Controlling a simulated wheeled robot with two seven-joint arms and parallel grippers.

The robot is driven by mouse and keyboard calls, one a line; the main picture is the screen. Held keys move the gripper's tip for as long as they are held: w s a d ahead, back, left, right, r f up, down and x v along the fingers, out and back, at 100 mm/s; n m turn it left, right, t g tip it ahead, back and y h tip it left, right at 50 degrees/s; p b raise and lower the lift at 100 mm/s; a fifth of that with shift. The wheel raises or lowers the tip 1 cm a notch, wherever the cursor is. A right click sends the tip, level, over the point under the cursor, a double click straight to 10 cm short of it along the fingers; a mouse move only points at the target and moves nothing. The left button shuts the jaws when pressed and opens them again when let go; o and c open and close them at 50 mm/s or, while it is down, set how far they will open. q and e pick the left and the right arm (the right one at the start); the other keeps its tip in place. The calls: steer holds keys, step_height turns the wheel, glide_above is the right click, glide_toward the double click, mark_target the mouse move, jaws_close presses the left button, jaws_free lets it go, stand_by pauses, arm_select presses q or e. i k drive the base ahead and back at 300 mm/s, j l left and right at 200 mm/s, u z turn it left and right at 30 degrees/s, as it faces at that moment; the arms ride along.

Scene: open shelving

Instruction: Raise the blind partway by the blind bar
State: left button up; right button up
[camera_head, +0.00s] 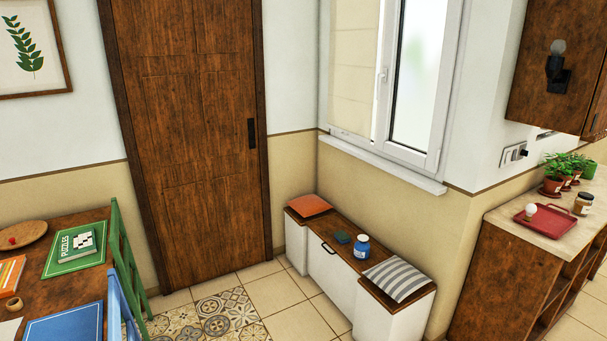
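A beige blind (354,65) with faint horizontal lines covers the left part of the window, down almost to the sill. A pale strip along its lower edge (348,135) looks like the blind bar, just above the white sill (385,165). The top of the blind is cut off by the picture's edge. A white-framed window sash (418,75) with frosted glass and a handle (381,76) stands to the right of the blind. Neither of my grippers is in view, and nothing touches the blind.
A low white bench (325,262) under the window bears an orange cushion, a blue jar and a striped cushion. A table (55,285) with books and chairs stands at left. A counter (545,250) with plants and a red tray stands at right. Tiled floor (290,310) is open between.

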mark_target(350, 118)
steer(key=i, duration=1.9)
